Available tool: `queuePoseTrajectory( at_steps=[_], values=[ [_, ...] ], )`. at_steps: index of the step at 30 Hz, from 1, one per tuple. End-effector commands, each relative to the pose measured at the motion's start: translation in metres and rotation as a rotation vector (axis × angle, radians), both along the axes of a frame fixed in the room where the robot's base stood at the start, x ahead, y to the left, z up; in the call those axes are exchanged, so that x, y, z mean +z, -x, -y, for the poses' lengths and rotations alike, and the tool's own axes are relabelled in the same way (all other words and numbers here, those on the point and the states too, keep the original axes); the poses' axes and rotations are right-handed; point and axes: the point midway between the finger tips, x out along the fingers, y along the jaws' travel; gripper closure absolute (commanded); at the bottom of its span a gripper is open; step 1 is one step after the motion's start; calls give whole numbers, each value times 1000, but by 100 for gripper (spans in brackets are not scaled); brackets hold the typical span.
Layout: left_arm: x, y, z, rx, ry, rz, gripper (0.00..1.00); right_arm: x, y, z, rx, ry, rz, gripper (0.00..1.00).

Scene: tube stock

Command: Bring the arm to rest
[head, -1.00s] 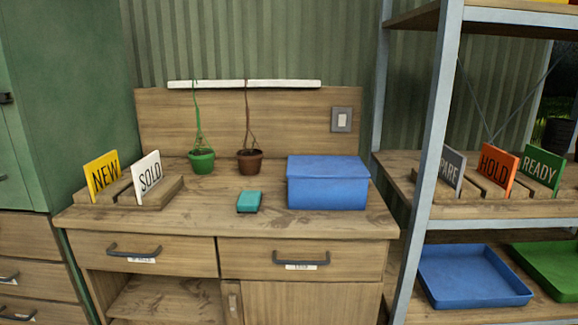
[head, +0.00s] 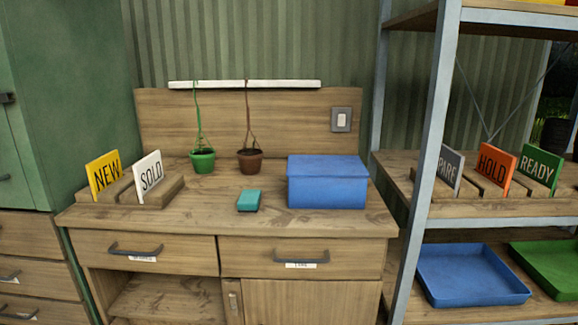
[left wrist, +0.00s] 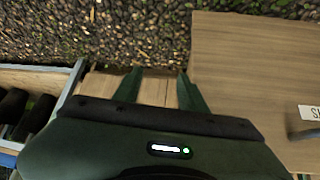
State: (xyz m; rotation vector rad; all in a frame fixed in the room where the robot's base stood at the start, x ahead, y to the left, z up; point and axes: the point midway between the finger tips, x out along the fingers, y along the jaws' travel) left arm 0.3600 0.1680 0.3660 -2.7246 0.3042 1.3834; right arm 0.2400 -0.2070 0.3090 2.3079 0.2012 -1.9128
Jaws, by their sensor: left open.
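My left gripper (left wrist: 157,88) shows in the left wrist view with its two dark green fingers apart and nothing between them. It hangs in front of wooden furniture, over pebbly ground. Neither of my arms shows in the head view, and my right gripper is in no view.
A wooden bench (head: 220,222) holds a blue box (head: 327,190), a teal block (head: 249,200), a green pot (head: 203,161), a brown pot (head: 250,161) and sign cards. A metal shelf (head: 432,150) stands at right. In the wrist view, a wooden panel (left wrist: 250,70) is close at right.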

Motion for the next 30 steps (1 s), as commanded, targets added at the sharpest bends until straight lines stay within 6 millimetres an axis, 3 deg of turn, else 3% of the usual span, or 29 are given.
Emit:
queuePoseTrajectory(
  at_steps=[3, 10, 12, 17, 27, 30],
  values=[
    [-28, 46, -12, -3, -46, -169, 58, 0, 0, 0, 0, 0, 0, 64],
    [-59, 124, -41, 16, -140, -441, 58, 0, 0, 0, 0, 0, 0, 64],
    [-51, 134, -42, 15, -140, -450, 58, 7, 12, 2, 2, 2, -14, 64],
    [-52, 162, -46, 9, -142, -469, 58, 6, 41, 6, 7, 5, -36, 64],
    [-34, 249, -62, -5, -152, -515, 58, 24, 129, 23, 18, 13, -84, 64],
    [-32, 265, -65, -8, -154, -520, 58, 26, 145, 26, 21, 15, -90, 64]
  ],
)
